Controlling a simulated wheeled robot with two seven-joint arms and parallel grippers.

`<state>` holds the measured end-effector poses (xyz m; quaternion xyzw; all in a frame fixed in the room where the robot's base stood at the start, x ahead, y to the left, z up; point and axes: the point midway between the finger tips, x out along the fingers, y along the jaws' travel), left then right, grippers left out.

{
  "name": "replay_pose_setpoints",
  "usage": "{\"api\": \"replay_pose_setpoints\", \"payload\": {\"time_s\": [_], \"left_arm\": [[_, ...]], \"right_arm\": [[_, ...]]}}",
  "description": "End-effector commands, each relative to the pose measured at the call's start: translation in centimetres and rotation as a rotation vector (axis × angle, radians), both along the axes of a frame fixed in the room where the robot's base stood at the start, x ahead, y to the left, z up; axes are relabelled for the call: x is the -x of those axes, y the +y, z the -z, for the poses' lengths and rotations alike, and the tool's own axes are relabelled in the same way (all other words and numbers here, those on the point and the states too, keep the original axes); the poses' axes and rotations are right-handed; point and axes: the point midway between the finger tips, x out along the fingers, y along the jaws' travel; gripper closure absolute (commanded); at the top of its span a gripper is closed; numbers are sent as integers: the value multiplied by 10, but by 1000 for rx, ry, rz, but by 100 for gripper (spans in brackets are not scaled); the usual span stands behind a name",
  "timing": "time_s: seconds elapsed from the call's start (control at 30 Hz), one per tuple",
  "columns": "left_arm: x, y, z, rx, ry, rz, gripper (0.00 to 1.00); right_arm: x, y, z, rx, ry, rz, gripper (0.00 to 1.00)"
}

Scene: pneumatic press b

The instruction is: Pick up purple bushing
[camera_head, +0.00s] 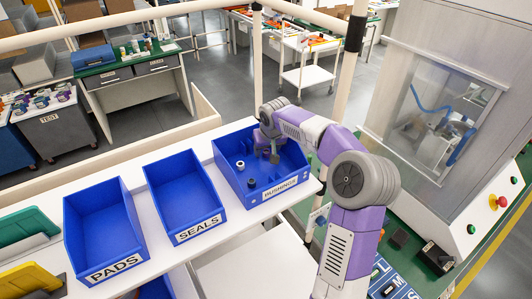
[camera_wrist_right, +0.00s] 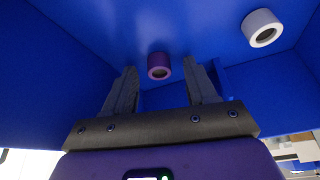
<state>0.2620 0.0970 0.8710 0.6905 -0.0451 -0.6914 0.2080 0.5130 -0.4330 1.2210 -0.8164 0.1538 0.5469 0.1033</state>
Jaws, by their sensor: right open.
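The purple bushing (camera_wrist_right: 159,66) is a short hollow ring inside the blue bin labelled BUSHINGS (camera_head: 283,187). In the right wrist view it shows just past and between the tips of my right gripper (camera_wrist_right: 161,73). The two fingers are apart with nothing held between them. In the head view my right gripper (camera_head: 271,153) reaches down into the bin from its back side. A small dark bushing (camera_head: 251,183) stands near the bin's front left; I cannot tell if it is the purple one. My left gripper is not in view.
A white bushing (camera_wrist_right: 262,28) lies in the same bin and also shows in the head view (camera_head: 240,165). The SEALS bin (camera_head: 199,229) and PADS bin (camera_head: 115,266) look empty. The bin walls stand around my right gripper. A press cabinet (camera_head: 440,100) stands at the right.

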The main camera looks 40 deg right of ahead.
Motion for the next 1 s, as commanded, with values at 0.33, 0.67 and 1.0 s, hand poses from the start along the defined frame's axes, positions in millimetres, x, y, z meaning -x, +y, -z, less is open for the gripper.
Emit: {"api": "replay_pose_setpoints", "payload": {"time_s": [0.33,0.67,1.0], "left_arm": [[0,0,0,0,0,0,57],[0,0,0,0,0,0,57],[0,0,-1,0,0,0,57]], "right_arm": [[-1,0,1,1,-1,-1,59],[-1,0,1,1,-2,0,100],[-2,0,-15,3,-4,0,100]]}}
